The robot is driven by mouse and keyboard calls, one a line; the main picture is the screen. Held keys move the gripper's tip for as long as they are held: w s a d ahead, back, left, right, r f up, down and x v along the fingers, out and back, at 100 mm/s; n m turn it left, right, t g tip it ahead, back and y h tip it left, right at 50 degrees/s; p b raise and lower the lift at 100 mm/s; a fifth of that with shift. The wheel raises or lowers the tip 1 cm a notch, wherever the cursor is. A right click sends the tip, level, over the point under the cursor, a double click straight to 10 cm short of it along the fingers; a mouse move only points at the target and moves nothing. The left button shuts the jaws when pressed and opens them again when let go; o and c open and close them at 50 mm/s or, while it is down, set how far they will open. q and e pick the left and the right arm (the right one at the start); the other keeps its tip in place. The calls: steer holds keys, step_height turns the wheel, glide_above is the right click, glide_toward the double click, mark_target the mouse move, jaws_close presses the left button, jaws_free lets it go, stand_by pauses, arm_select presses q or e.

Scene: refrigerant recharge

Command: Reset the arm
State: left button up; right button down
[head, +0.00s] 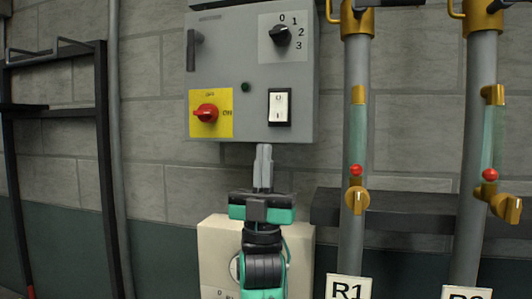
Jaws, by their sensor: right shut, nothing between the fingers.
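My right gripper (263,150) points upward just below the grey control box (230,75). Its two fingers are together with nothing between them. My right arm comes up from the bottom middle, in front of a pale box (217,245), and hides part of it. The fingertips overlap the lower edge of the control box in the picture; I cannot tell if they touch. My left gripper is not in view.
The control box carries a black dial (281,36), a red rotary switch (207,113) on yellow and a rocker switch (279,107). Pipes R1 (352,245) and a second one (477,150) with valves stand at right. A dark rack (104,150) stands at left.

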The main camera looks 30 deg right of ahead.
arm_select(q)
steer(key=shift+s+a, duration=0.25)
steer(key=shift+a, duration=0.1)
